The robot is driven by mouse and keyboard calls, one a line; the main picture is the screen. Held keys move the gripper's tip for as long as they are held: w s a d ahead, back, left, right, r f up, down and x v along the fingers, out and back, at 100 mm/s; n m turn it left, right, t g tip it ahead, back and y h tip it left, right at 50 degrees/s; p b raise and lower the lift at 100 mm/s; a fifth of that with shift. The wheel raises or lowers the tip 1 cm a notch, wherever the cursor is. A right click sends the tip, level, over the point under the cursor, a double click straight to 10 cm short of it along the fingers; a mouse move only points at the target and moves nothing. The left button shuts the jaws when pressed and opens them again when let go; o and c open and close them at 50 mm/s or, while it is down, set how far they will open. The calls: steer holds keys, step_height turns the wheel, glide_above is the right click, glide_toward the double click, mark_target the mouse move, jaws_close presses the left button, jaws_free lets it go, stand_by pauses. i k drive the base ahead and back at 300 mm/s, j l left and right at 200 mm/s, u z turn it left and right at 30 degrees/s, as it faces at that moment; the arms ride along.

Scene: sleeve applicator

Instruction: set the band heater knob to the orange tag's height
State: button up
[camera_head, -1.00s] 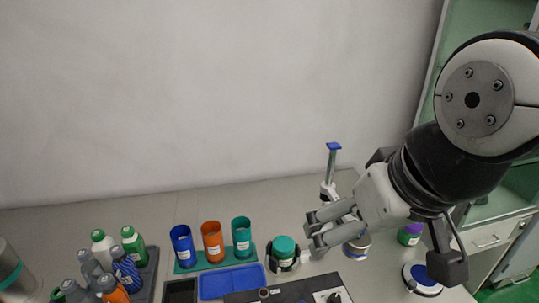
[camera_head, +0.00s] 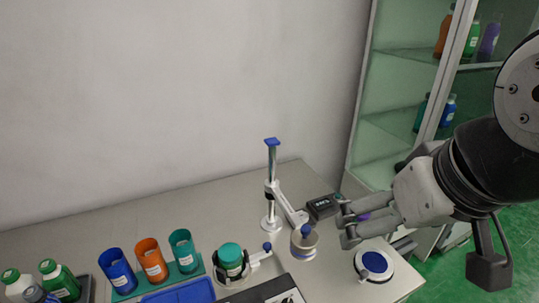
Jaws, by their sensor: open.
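A white stand (camera_head: 270,222) has an upright metal post with a blue cap (camera_head: 272,142) and a white side arm reaching right. A grey-white cup-shaped part with a blue knob (camera_head: 306,231) on top sits by the end of that arm. I cannot tell for sure which part is the band heater knob, and I make out no orange tag. My gripper (camera_head: 345,225) is open and empty, its fingers pointing left. In the picture it is just right of the blue-knobbed part and apart from it.
A black box with a small display (camera_head: 322,207) is behind my fingertips. A round white-and-blue disc (camera_head: 375,263) lies at right. Blue (camera_head: 118,271), orange (camera_head: 152,262) and teal (camera_head: 184,252) cups stand left of a teal-lidded jar (camera_head: 231,256). A dark panel (camera_head: 262,292) is at the front.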

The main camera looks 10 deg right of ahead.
mark_target(304, 217)
steer(key=k+l+u, duration=0.15)
steer(key=l, duration=0.25)
steer(key=l+u, duration=0.15)
steer(key=l, duration=0.2)
steer(key=k+l+u, duration=0.15)
steer(key=l, duration=0.2)
steer(key=k+l+u, duration=0.15)
steer(key=l, duration=0.2)
steer(key=i+l+u, duration=0.1)
steer(key=i+u, duration=0.3)
steer(key=i, duration=0.2)
